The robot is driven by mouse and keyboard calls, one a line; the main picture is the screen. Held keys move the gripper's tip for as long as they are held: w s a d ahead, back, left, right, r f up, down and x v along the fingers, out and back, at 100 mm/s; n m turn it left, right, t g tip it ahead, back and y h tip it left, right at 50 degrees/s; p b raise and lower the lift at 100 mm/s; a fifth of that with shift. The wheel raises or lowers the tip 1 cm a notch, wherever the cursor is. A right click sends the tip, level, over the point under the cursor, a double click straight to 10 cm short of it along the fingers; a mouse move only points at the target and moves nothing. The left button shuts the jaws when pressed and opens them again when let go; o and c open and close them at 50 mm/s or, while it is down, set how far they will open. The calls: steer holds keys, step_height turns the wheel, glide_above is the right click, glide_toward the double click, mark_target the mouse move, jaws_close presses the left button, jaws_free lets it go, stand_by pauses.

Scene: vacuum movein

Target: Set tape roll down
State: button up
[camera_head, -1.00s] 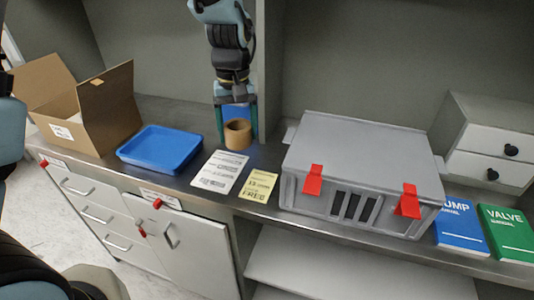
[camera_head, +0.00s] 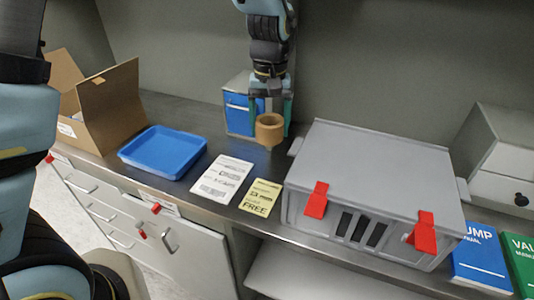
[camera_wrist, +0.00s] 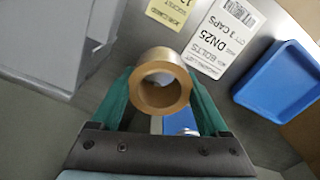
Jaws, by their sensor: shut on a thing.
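The tape roll (camera_head: 270,130) is a brown ring, upright on its axis as seen in the head view. My gripper (camera_head: 270,112) is shut on it, with a green finger on each side. The wrist view shows the roll (camera_wrist: 161,62) between the green fingers of my gripper (camera_wrist: 160,90), its hole facing the camera. The roll is over the metal counter (camera_head: 215,148), behind the paper labels. I cannot tell whether its underside touches the counter.
A white label (camera_head: 222,180) and a yellow label (camera_head: 260,197) lie in front. A blue tray (camera_head: 163,152) and open cardboard box (camera_head: 112,112) stand left. A grey case (camera_head: 376,180) stands close on the right. A small blue-fronted drawer box (camera_head: 238,113) is behind the roll.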

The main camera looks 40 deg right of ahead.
mark_target(270, 168)
step_height(270, 168, down, 10)
steer(key=p, duration=0.2)
steer(key=shift+w+d+p, duration=0.1)
steer(key=shift+p, duration=0.3)
steer(key=shift+f, duration=0.1)
steer(key=o, duration=1.3)
